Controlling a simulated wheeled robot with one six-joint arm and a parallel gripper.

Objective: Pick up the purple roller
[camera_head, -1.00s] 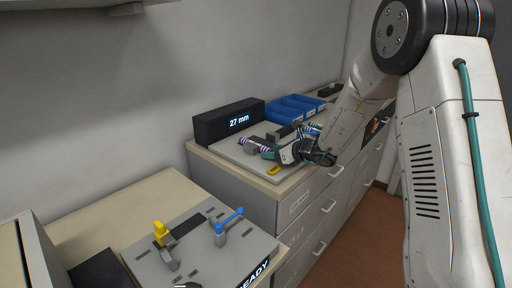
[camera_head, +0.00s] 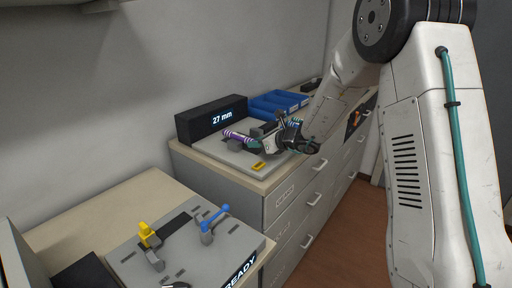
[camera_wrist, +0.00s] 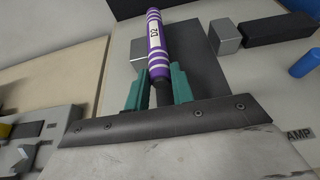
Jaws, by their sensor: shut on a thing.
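The purple roller (camera_wrist: 157,42) has white bands and a white label, and fills the middle of the wrist view. It also shows in the head view (camera_head: 237,136), in front of the black display box. My gripper (camera_wrist: 159,84) is shut on the roller's near, dark end, with a teal finger on each side of it. In the head view my gripper (camera_head: 254,143) reaches in from the right over the grey plate. The fingers partly hide the roller's near end. Whether the roller is clear of its support is hard to tell.
A black display box (camera_head: 212,120) reading "27 mm" stands behind the grey plate. Blue bins (camera_head: 278,103) are farther back. A blue cylinder (camera_wrist: 305,63) lies at right in the wrist view. A second fixture board (camera_head: 185,250) with yellow and blue parts is nearer, at lower left.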

